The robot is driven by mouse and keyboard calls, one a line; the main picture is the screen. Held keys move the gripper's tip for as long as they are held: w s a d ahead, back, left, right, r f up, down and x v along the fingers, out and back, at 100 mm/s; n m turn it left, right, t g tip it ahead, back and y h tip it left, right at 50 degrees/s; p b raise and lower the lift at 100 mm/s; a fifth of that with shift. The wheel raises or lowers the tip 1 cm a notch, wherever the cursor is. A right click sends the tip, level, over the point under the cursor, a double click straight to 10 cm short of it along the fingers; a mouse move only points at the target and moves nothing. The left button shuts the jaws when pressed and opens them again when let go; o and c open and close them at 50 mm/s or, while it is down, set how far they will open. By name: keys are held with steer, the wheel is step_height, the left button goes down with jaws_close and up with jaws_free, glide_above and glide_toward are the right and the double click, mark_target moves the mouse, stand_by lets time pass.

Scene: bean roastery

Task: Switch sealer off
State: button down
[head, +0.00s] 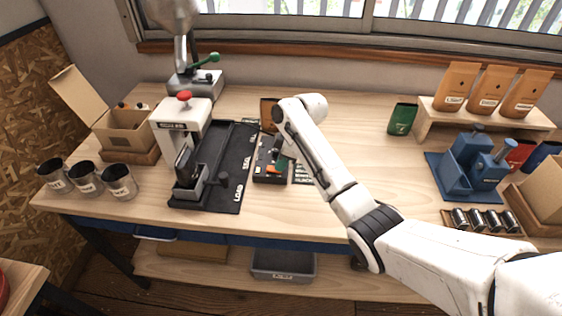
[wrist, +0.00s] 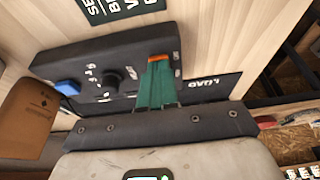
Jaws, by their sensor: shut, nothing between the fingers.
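The black control box (head: 266,177) stands on the bench beside the white machine with a red knob (head: 180,150). In the wrist view the same box (wrist: 120,52) shows a round dial (wrist: 105,84), a blue button (wrist: 68,88) and an orange-lit switch (wrist: 165,57). My gripper (wrist: 158,64) has green fingers, shut and empty, with the tips at or just over the switch. The fingertips hide part of the switch, so I cannot tell its position or whether they touch it. In the head view my gripper (head: 281,163) is over the box.
A black mat (head: 235,165) marked LOAD lies left of the box. Metal cups (head: 120,181) stand at the left. A green pouch (head: 401,119), a wooden stand (head: 440,121) and a blue fixture (head: 465,170) are at the right.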

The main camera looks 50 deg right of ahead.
steer(key=shift+w+a+r, duration=0.1)
steer(key=shift+w+a, duration=0.05)
steer(key=shift+w+a+r, duration=0.25)
steer(key=shift+w+a, duration=0.1)
steer(key=shift+w, duration=0.05)
steer(key=shift+r+p, duration=0.1)
steer(key=shift+p, duration=0.2)
